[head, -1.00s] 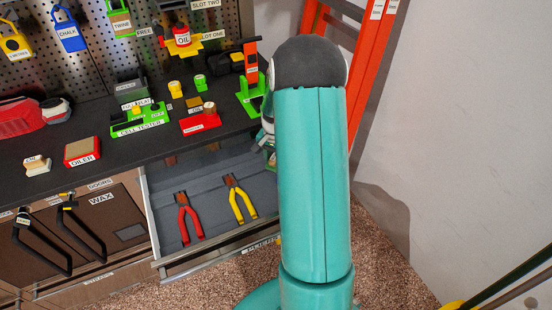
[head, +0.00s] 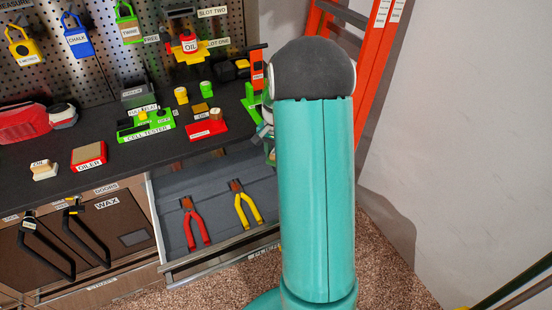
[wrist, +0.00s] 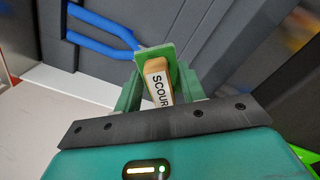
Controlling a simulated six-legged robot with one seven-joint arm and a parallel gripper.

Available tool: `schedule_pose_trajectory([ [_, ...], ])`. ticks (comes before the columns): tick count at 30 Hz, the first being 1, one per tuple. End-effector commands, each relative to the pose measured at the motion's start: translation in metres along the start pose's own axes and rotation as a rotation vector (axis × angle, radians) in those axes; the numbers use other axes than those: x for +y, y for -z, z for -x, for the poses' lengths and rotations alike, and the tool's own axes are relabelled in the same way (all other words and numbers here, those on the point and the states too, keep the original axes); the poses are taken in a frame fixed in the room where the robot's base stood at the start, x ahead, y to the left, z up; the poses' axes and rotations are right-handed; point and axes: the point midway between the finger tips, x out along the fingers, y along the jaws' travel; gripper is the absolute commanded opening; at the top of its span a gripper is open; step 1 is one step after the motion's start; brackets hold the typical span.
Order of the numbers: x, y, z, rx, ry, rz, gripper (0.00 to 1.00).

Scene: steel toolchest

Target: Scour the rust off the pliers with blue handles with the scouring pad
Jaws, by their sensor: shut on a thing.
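My gripper (wrist: 158,82) is shut on the scouring pad (wrist: 156,68), a green pad with a tan block labelled SCOUR. The pliers with blue handles (wrist: 102,25) lie in the grey drawer, at the upper left of the wrist view. Their head end is at the green pad and mostly hidden by it; I cannot tell whether they touch or how much rust is there. In the head view my arm hides these pliers, the pad and most of the gripper. The open drawer (head: 215,172) shows left of my arm.
Red-handled pliers (head: 194,222) and yellow-handled pliers (head: 243,205) lie in the same drawer. An orange ladder (head: 372,75) stands behind my arm on the right.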

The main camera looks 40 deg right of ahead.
Motion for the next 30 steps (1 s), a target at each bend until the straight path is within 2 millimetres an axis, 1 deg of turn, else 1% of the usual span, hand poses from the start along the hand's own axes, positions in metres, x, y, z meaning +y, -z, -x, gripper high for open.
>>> schedule_pose_trajectory([
  [3,-0.001,0.000,0.011,0.003,0.002,0.002,0.15],
  [7,-0.001,-0.002,0.017,0.002,0.001,0.003,0.15],
  [30,0.000,-0.003,0.018,0.001,0.000,0.003,0.15],
])
